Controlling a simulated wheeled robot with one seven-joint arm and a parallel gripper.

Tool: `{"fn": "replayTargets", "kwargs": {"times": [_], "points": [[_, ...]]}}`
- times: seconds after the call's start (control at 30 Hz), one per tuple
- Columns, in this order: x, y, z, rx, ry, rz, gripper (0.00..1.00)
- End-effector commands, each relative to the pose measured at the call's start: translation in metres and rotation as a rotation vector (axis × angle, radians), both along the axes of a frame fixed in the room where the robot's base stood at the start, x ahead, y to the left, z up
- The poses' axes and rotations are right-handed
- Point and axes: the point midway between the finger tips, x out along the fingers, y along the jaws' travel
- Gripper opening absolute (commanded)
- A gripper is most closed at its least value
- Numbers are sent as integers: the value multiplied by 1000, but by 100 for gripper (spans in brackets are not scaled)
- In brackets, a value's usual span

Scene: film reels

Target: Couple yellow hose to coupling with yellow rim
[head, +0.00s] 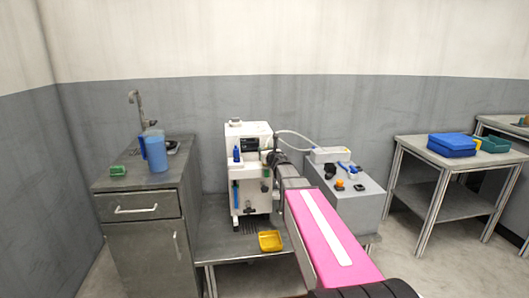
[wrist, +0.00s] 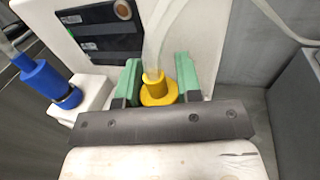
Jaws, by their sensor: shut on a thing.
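The yellow hose end (wrist: 156,90) is a yellow collar on a clear tube (wrist: 162,38) in the wrist view. My gripper (wrist: 158,86) is shut on it, with a green finger on each side. The white machine (head: 236,137) stands beyond the gripper in the head view, and its pale face also shows close behind the fingers in the wrist view. In the head view my gripper (head: 270,157) is at the machine's right front, small and partly hidden by my arm. I cannot make out the coupling with the yellow rim, nor whether the hose end touches it.
A blue connector (wrist: 45,80) sits on a white ledge left of my gripper. The pale hose (head: 298,134) arcs to a white box (head: 327,154) on the grey block (head: 352,207) at right.

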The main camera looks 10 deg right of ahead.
Motion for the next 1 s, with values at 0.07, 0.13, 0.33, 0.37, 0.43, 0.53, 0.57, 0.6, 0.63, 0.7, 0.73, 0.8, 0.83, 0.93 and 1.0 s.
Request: {"fn": "replayTargets", "kwargs": {"times": [0.07,0.13,0.33,0.37,0.43,0.53,0.57,0.6,0.63,0.7,0.73,0.8,0.83,0.93,1.0], "points": [[0,0,0,0,0,0,8],[0,0,-1,0,0,0,8],[0,0,-5,1,0,1,8],[0,0,-5,1,0,1,8],[0,0,-6,1,0,1,8],[0,0,-8,1,0,1,8],[0,0,-9,0,0,1,8],[0,0,-9,0,0,1,8],[0,0,-10,0,0,1,8],[0,0,-11,0,0,1,8],[0,0,-12,0,0,1,8],[0,0,-12,0,0,1,43],[0,0,-12,0,0,1,43],[0,0,-12,0,0,1,43],[0,0,-12,0,0,1,43]]}}
